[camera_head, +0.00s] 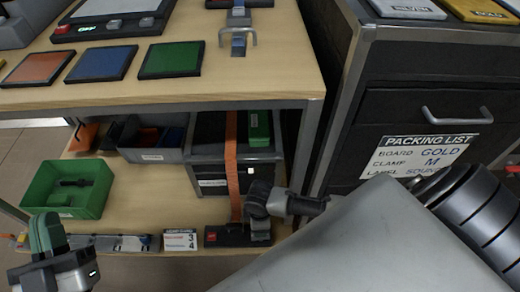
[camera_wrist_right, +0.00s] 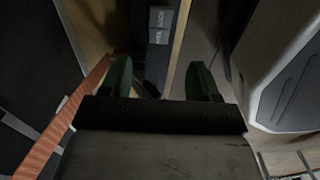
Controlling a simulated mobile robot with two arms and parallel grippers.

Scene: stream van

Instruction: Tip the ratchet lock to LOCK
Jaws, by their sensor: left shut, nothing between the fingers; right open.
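An orange strap (camera_head: 232,170) hangs down the front of a dark drawer unit to a black ratchet block (camera_head: 225,237) with a small red mark, at the lower shelf's front edge. The lock's position cannot be read. What looks like my right wrist is just right of the strap, hiding part of the block. In the right wrist view my right gripper (camera_wrist_right: 160,75) is open and empty, its green fingers apart, with the strap (camera_wrist_right: 65,125) to their left. My left gripper (camera_head: 47,235) is shut and empty at lower left, away from the ratchet.
A green bin (camera_head: 40,195) and a grey bin (camera_head: 155,154) stand on the lower shelf. A card (camera_head: 180,240) is left of the ratchet block. The tabletop (camera_head: 200,92) overhangs the shelf. A dark cabinet (camera_head: 390,110) with a packing list stands close on the right.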

